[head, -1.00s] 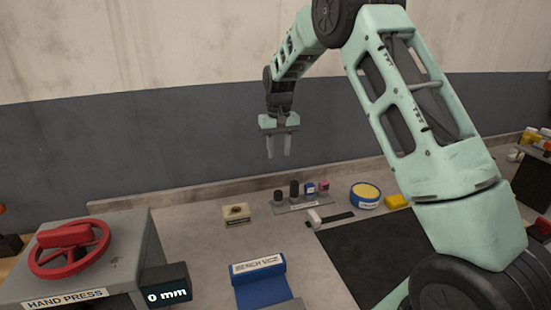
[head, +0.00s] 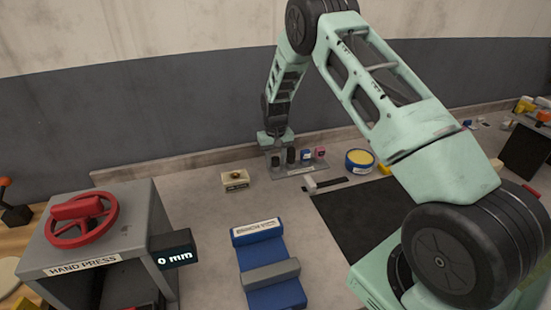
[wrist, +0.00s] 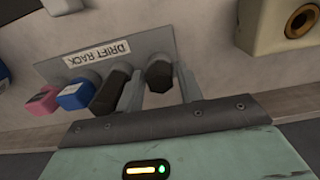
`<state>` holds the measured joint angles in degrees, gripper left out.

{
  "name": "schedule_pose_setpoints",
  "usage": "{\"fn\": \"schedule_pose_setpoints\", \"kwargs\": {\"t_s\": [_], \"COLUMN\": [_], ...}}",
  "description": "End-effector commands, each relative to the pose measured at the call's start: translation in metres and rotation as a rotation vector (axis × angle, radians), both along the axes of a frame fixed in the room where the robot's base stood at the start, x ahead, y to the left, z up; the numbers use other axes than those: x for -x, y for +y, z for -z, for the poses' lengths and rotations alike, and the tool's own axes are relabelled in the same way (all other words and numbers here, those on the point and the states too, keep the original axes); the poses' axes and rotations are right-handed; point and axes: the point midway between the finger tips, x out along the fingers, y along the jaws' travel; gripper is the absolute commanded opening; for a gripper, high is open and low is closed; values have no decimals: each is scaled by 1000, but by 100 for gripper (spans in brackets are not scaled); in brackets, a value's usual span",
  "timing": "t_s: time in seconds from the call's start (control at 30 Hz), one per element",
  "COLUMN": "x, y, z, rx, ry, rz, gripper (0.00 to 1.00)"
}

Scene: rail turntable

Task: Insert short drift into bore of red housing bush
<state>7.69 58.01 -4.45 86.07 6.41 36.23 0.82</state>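The short drift (wrist: 158,76), a dark cylinder, stands at the end of the drift rack (wrist: 150,48). My gripper (wrist: 159,88) is open, with one finger on each side of it and small gaps visible in the wrist view. In the head view my gripper (head: 276,158) is low over the rack's left end and largely hides the short drift. A taller dark drift (wrist: 110,92) stands beside it, close to one finger. A blue-topped piece (wrist: 75,96) and a pink-red piece (wrist: 42,101) follow along the rack. I cannot tell which thing is the red housing bush.
A cream block with a brass-ringed hole (head: 235,181) sits left of the rack. The blue bench vice (head: 258,232) is nearer, and the hand press (head: 130,235), reading 0 mm, is at left. A blue tub with yellow contents (head: 360,160) and a dark mat (head: 365,212) are to the right.

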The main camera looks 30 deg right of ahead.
Motion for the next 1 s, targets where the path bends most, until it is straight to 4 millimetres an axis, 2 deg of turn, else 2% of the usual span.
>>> {"fn": "schedule_pose_setpoints", "kwargs": {"t_s": [0.17, 0.4, 0.43, 0.5, 0.57, 0.6, 0.63, 0.7, 1.0], "x": [0, 0, 0, 0, 0, 0, 0, 0, 0], "y": [0, 0, 0, 0, 0, 0, 0, 0, 0], "z": [8, 9, 9, 9, 9, 9, 9, 9, 7], "rx": [0, 0, 0, 0, 0, 0, 0, 0, 1], "ry": [0, -1, -1, -1, -1, -1, -1, -1, -2], "rz": [0, 0, 0, 0, 0, 0, 0, 0, 0], "gripper": [36, 36, 34, 14, 0, 0, 19, 0, 0]}}
